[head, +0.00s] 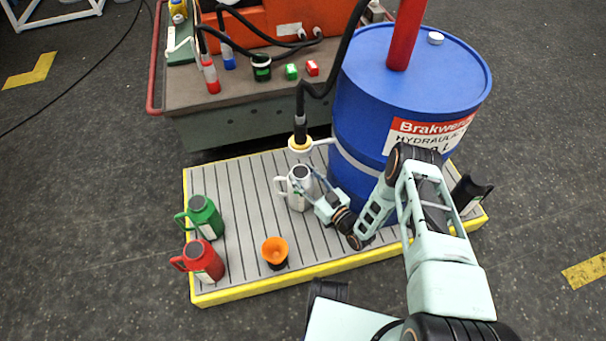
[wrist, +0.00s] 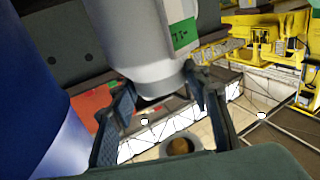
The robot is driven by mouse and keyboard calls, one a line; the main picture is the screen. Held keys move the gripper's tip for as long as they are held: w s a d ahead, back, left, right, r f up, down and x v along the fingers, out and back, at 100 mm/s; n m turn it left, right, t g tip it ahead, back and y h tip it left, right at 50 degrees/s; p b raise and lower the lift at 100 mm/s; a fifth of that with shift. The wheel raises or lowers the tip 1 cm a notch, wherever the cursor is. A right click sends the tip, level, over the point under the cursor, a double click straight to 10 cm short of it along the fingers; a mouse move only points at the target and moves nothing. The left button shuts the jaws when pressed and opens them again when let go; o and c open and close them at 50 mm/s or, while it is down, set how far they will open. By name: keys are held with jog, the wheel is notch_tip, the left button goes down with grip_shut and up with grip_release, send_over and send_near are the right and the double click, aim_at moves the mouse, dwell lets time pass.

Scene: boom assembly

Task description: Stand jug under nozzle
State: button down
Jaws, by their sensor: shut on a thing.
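The pale grey jug (head: 299,188) stands upright on the slatted platform, to the left of the blue drum, with its handle to the left. The nozzle (head: 300,142), with a cream collar, hangs from a black hose just above the jug's mouth. My gripper (head: 313,189) reaches in from the right and is shut on the jug. In the wrist view the jug (wrist: 145,45) fills the upper middle, with a green label on its side. The fingers (wrist: 165,88) lie on both sides of it. Whether its base touches the slats is hard to tell.
The blue drum (head: 365,90) stands close on the right. A green jug (head: 205,216), a red jug (head: 207,261) and an orange funnel (head: 275,252) stand on the platform (head: 240,185) at left and front. A bench (head: 185,92) is behind.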

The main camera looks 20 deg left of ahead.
jog(key=c, duration=1.1)
grip_release()
jog(key=shift+f, duration=0.15)
